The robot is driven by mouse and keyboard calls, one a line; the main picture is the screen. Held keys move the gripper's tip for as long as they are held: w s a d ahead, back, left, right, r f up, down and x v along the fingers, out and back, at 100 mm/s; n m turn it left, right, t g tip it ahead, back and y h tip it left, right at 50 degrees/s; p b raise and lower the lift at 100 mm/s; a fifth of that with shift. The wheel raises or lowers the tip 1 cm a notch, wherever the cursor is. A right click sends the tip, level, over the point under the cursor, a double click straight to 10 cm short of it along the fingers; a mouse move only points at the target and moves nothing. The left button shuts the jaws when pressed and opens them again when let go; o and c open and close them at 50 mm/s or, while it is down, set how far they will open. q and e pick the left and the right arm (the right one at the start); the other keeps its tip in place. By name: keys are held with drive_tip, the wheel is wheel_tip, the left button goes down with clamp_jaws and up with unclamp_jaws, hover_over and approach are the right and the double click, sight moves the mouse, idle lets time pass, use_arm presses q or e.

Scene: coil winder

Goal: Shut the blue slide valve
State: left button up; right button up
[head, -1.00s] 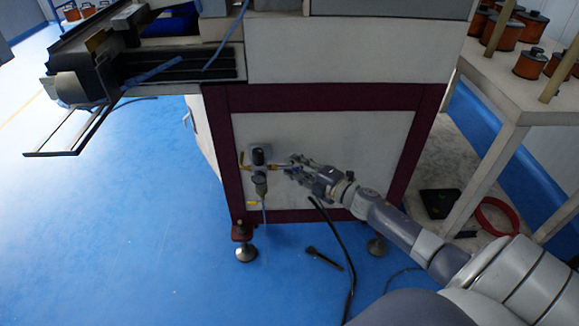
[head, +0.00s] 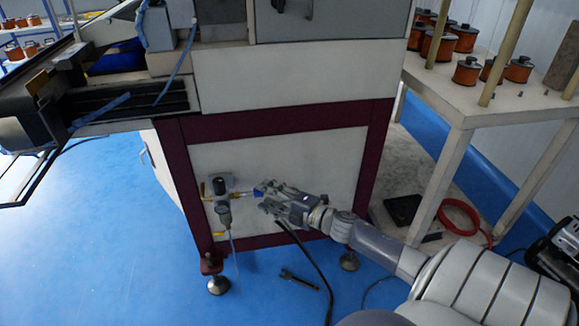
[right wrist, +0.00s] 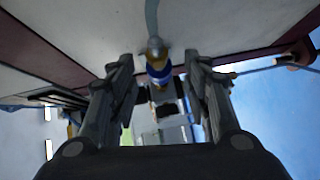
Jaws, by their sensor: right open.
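The blue slide valve (head: 258,192) sits on the brass line to the right of the air regulator (head: 219,187), low on the machine's side panel. In the right wrist view the valve (right wrist: 159,74) is a blue sleeve between brass-coloured fittings. My right gripper (head: 266,197) is open and just to the right of the valve in the head view. In the right wrist view its two fingers (right wrist: 158,80) stand apart, with the valve in the gap between them in the picture. I cannot tell if either finger touches it. My left gripper is not in view.
The machine's pale panel (head: 300,160) has a dark red frame. A black hose (head: 312,262) hangs below my right gripper, and a dark tool (head: 298,280) lies on the blue floor. A shelf table (head: 480,110) with copper spools stands right. Floor at left is clear.

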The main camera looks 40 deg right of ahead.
drive_tip(key=v, duration=0.8)
drive_tip(key=shift+s, duration=0.25)
drive_tip(key=shift+d, duration=0.1)
